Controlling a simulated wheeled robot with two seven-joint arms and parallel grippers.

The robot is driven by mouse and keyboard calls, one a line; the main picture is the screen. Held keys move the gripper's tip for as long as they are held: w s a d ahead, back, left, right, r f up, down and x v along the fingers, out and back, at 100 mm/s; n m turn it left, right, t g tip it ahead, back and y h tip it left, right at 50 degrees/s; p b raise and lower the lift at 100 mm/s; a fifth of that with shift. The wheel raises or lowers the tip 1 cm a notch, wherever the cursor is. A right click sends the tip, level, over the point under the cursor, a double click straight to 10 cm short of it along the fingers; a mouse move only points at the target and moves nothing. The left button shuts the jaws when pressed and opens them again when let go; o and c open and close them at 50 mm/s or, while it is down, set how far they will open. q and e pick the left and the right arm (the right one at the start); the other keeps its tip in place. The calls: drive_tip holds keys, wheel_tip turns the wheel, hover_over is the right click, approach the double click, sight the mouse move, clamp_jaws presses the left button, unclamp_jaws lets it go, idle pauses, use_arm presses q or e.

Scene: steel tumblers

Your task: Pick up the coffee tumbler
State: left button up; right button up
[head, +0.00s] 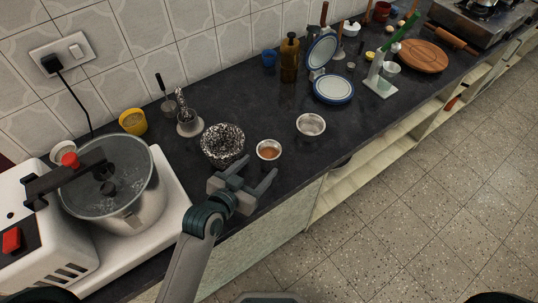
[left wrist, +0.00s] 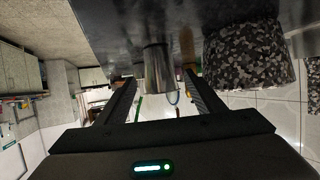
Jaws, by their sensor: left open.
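The coffee tumbler (head: 269,150), a small steel cup with brown contents, stands upright on the dark counter. My left gripper (head: 258,170) is open and empty, on the near side of this tumbler and pointing toward it. In the left wrist view, which looks upside down, a steel tumbler (left wrist: 159,68) shows ahead between the spread fingers (left wrist: 160,86). I cannot tell how much gap is left to it. A second steel tumbler (head: 311,124) with pale contents stands to the right. My right gripper is not in view.
A black-and-white speckled bowl (head: 223,145) stands just left of the coffee tumbler; it also shows in the left wrist view (left wrist: 250,52). A lidded steel pot (head: 118,190) sits on the white cooker at left. A blue-rimmed plate (head: 333,89) and brown bottle (head: 289,60) stand farther back.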

sight(264, 162)
use_arm(q)
drive_tip(key=shift+x, duration=1.2)
drive_tip(key=shift+w+d+f+p, duration=0.25)
drive_tip(key=shift+w+p, duration=0.15)
drive_tip(key=shift+p, duration=0.1)
drive_tip(key=p+x, duration=0.1)
drive_tip(key=x, duration=0.1)
drive_tip(key=shift+w+d+f, duration=0.5)
drive_tip(key=shift+w+f, duration=0.05)
drive_tip(key=shift+w, duration=0.2)
drive_tip(key=c, duration=1.2)
